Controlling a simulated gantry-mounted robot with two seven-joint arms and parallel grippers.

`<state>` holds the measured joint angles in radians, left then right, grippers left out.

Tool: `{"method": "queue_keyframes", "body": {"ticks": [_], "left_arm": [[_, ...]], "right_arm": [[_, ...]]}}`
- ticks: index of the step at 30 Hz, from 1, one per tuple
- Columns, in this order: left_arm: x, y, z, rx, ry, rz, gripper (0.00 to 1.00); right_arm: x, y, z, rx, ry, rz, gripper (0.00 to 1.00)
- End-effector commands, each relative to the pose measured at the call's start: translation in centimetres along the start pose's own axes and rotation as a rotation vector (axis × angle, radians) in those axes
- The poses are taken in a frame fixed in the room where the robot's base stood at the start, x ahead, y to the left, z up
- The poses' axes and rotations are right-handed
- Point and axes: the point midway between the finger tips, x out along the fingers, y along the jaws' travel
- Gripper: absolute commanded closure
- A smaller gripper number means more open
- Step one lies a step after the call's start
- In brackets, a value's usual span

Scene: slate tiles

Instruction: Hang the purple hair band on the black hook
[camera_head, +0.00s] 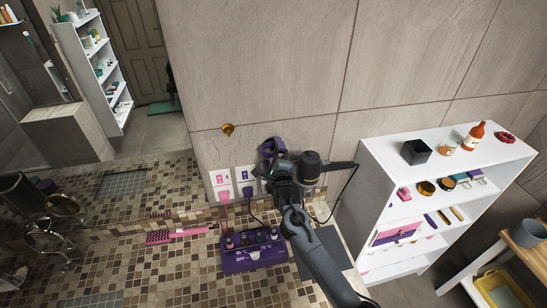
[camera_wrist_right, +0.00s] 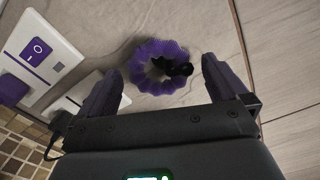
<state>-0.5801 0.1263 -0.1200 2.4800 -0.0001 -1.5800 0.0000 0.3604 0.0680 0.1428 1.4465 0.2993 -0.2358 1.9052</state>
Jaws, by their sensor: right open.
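The purple hair band (camera_wrist_right: 143,78) is a scalloped ring against the tiled wall in the right wrist view. The black hook (camera_wrist_right: 184,69) shows inside the ring's opening and appears to pass through it; the band seems to hang around it. In the head view the band (camera_head: 268,146) is partly hidden by my right gripper (camera_head: 277,156), and I cannot make out the hook there. My right gripper is open, its two fingers apart on either side of the band in the wrist view, with a visible gap to it. My left gripper is not in view.
Switches and sockets (camera_head: 233,183) with plugged cords are left of my right gripper. Below are a purple box (camera_head: 254,257) and a pink brush (camera_head: 176,234). A gold wall hook (camera_head: 228,129) is up-left. A white shelf (camera_head: 380,170) with several items stands right.

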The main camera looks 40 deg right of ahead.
Motion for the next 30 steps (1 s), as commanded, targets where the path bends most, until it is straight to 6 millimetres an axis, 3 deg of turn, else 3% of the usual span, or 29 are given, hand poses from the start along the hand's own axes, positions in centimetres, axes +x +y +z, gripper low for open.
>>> {"method": "queue_keyframes", "body": {"ticks": [8, 22, 30], "left_arm": [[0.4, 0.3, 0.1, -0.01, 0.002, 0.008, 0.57], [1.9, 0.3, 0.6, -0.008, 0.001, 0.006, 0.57], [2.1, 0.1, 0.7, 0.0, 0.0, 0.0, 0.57]], "right_arm": [[-1.9, 0.2, 0.0, 0.002, 0.0, 0.001, 0.0], [-9.1, 0.2, -0.1, 0.002, 0.0, 0.001, 0.0], [-10.7, 0.0, 0.0, 0.0, 0.001, 0.001, 0.0]]}}
